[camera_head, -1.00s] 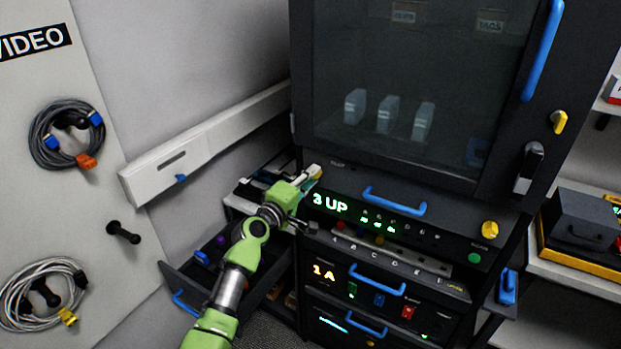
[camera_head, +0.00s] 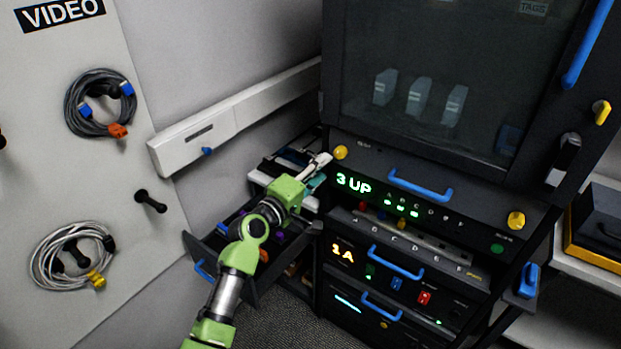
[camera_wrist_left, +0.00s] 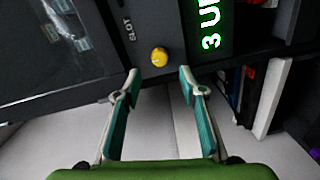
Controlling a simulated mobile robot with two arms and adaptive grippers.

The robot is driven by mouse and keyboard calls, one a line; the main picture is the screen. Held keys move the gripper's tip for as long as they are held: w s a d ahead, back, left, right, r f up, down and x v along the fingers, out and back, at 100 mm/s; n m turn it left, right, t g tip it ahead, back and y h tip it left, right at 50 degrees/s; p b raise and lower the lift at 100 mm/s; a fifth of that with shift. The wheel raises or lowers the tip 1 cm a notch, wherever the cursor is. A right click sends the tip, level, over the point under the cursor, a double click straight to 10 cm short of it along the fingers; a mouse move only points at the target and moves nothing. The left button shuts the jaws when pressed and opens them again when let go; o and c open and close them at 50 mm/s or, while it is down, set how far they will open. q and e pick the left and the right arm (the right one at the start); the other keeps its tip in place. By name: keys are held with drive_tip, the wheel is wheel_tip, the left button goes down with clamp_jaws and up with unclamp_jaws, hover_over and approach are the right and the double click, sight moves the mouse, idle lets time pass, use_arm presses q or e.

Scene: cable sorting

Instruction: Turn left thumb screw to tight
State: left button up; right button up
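The left thumb screw (camera_head: 340,152) is a round yellow knob on the dark panel, left of and above the green "3 UP" display (camera_head: 353,183). In the left wrist view the knob (camera_wrist_left: 159,57) lies ahead of my left gripper (camera_wrist_left: 158,80), roughly centred between the fingers and apart from them. My left gripper (camera_head: 322,170) is open and empty, just below and left of the knob in the head view. A second yellow thumb screw (camera_head: 516,220) sits at the panel's right end. My right gripper is in neither view.
A blue handle (camera_head: 420,185) sticks out of the panel between the screws. An open drawer (camera_head: 205,250) lies beneath my left arm. A white wall rail (camera_head: 195,140) runs behind it. Coiled cables (camera_head: 100,103) hang on the board at left.

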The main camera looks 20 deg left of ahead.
use_arm(q)
drive_tip(key=shift+v, duration=2.1)
drive_tip(key=s+f+m+g+y+b, duration=0.1)
drive_tip(key=s+f+m+g, duration=0.35)
drive_tip(key=f, duration=1.05)
drive_tip(key=s+a+f+n+g+y, duration=0.1)
drive_tip(key=s+f, duration=0.6)
drive_tip(key=f, duration=0.7)
drive_tip(key=s+f+m+g+y+b, duration=0.1)
drive_tip(key=s+f+m+g, duration=0.35)
drive_tip(key=f, duration=1.05)
drive_tip(key=s+a+f+m+g+y+b, duration=0.1)
drive_tip(key=s+f, duration=0.7)
drive_tip(key=s, duration=0.3)
drive_tip(key=s+a+f+m+g+y, duration=0.1)
drive_tip(key=s+f, duration=0.7)
drive_tip(key=s, duration=0.2)
drive_tip(key=s+f+m+g, duration=0.2)
drive_tip(key=s+f, duration=0.1)
drive_tip(key=s, duration=0.7)
drive_tip(key=s+a+f+m+g, duration=0.1)
drive_tip(key=s+f+m, duration=0.2)
drive_tip(key=s, duration=0.8)
drive_tip(key=shift+s+a+g+b, duration=0.2)
drive_tip(key=shift+a+g+b, duration=0.05)
drive_tip(key=shift+g+b, duration=0.15)
drive_tip(key=shift+w+f, duration=0.1)
